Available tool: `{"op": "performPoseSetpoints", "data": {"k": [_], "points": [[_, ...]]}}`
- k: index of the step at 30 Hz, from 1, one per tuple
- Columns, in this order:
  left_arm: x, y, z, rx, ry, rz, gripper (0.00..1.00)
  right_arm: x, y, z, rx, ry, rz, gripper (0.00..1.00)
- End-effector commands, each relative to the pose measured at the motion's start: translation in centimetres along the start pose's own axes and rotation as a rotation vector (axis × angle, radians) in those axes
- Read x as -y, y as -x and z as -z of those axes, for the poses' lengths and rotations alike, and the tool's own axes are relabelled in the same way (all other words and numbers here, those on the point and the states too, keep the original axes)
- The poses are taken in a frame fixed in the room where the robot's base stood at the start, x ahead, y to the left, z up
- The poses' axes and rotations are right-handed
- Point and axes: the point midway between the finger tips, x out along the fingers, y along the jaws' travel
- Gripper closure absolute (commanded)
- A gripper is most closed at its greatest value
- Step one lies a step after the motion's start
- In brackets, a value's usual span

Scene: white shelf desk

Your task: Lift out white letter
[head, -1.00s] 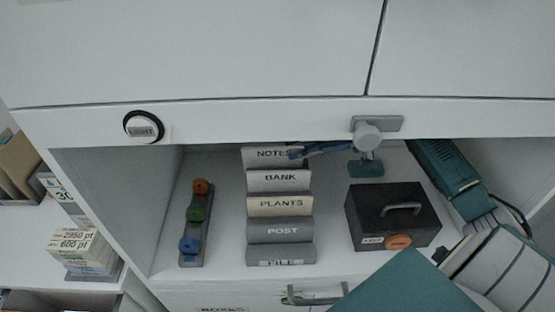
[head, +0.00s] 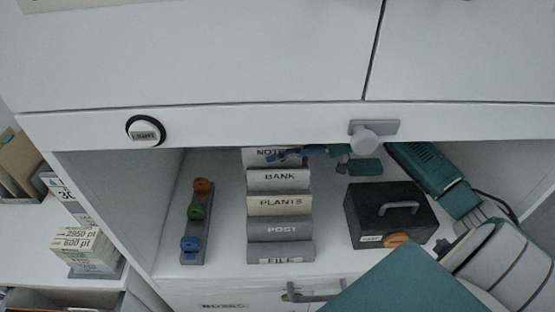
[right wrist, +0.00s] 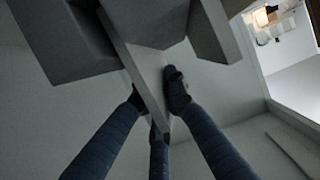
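The letter sorter (head: 281,229) stands on the shelf, a stepped grey row labelled NOTES, BANK, PLANTS, POST and FILE. BANK (head: 280,181) looks pale grey and PLANTS (head: 280,206) cream. I cannot tell a separate white letter in the head view. My right gripper (head: 285,156) reaches in from the right at the NOTES end, its blue fingers over the label's right part. In the right wrist view its fingers (right wrist: 157,96) lie on either side of a thin pale panel (right wrist: 150,72); I cannot tell whether they press on it. My left gripper is not in view.
A black box (head: 391,218) with a handle stands right of the sorter, below my right arm. A rail with coloured knobs (head: 196,215) stands to the left. The cabinet's front beam (head: 250,124) overhangs the shelf, with a grey knob (head: 368,137) on it.

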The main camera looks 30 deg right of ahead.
Motion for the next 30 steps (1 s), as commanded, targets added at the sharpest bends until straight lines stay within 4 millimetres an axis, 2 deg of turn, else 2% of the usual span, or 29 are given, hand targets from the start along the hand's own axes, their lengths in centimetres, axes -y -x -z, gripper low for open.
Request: {"op": "performPoseSetpoints", "data": {"k": [7,10,21,25,30], "points": [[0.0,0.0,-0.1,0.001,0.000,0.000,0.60,0.0,0.1,0.1,0.000,0.001,0.000,1.00],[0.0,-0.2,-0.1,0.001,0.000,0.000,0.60,-0.1,0.3,0.8,-0.001,0.003,-0.001,1.00],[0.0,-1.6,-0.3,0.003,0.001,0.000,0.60,0.0,2.7,7.3,-0.001,0.007,-0.001,1.00],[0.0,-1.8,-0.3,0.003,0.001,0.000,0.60,0.0,3.2,8.8,0.000,0.005,-0.001,1.00],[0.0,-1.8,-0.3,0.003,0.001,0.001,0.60,0.0,3.5,9.5,-0.001,0.003,0.000,1.00]]}}
